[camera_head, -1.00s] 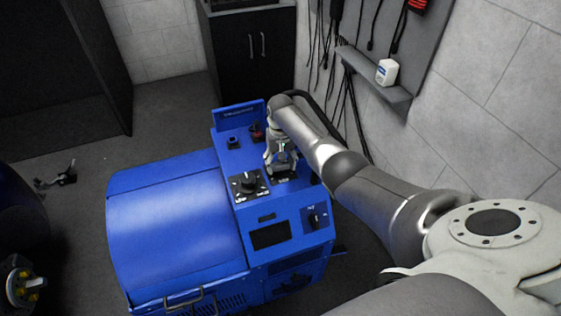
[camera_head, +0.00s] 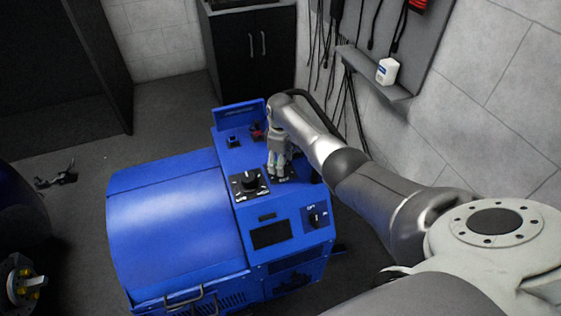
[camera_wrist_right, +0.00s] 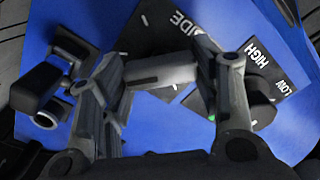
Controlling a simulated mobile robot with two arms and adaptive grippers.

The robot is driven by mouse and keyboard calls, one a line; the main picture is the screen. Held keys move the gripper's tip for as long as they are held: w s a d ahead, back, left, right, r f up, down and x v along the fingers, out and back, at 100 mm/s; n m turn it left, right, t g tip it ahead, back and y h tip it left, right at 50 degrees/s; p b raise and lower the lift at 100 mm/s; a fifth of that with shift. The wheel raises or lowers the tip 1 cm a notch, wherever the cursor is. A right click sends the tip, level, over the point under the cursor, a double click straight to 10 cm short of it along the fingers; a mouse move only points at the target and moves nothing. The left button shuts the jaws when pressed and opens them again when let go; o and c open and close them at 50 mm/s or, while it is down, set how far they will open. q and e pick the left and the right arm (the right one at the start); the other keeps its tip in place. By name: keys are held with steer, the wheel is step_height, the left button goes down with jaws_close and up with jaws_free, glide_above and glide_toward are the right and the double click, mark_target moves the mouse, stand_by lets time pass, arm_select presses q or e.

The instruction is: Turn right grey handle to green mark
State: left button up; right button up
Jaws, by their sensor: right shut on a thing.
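The right grey handle (camera_wrist_right: 160,76) is a short grey bar over a black plate in the right wrist view. My right gripper (camera_wrist_right: 158,88) is shut on it, with a finger at each end of the bar. In the head view my right gripper (camera_head: 279,170) reaches down onto the blue console (camera_head: 225,160), where its fingers hide most of the handle. A small green spot (camera_wrist_right: 212,117) shows beside the right-hand finger; the rest of the mark is hidden. White lettering ending in "IDE" is on the plate.
A black knob (camera_head: 249,182) with LOW and HIGH labels sits close beside the gripper. A black switch (camera_head: 233,142), a red knob (camera_head: 257,131) and a rotary switch (camera_head: 314,218) are also on the console. The wall shelf (camera_head: 378,82) is to the right.

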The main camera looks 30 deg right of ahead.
steer(key=n, duration=0.4)
steer(key=shift+w+n, duration=0.1)
steer(key=shift+n, duration=0.2)
steer(key=shift+a+n+b, duration=0.1)
steer(key=shift+n+b, duration=0.3)
steer(key=shift+n, duration=1.5)
steer(key=o, duration=1)
steer(key=shift+r, duration=0.1)
step_height(320, 180, up, 12)
steer(key=shift+f, duration=0.1)
